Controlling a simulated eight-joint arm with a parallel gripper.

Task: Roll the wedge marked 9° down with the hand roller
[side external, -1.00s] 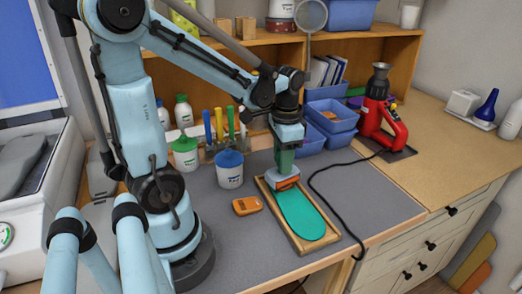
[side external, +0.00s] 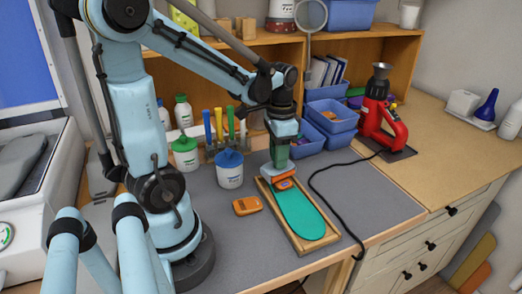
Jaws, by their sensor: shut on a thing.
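A teal insole (side external: 305,216) lies in a shallow wooden tray (side external: 322,241) on the grey mat. A small orange wedge (side external: 286,184) lies on the insole's far end; its marking is too small to read. My gripper (side external: 281,152) points down over that end of the tray and is shut on the hand roller (side external: 279,173). The roller is just behind and left of the wedge; I cannot tell whether they touch. A second orange wedge (side external: 247,206) lies on the mat left of the tray, its marking also unreadable.
A white tub with a blue lid (side external: 230,170) stands left of my gripper. Blue bins (side external: 331,118) and a red heat tool (side external: 382,120) stand behind right. A black cable (side external: 325,194) runs along the tray's right side. The mat's front is clear.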

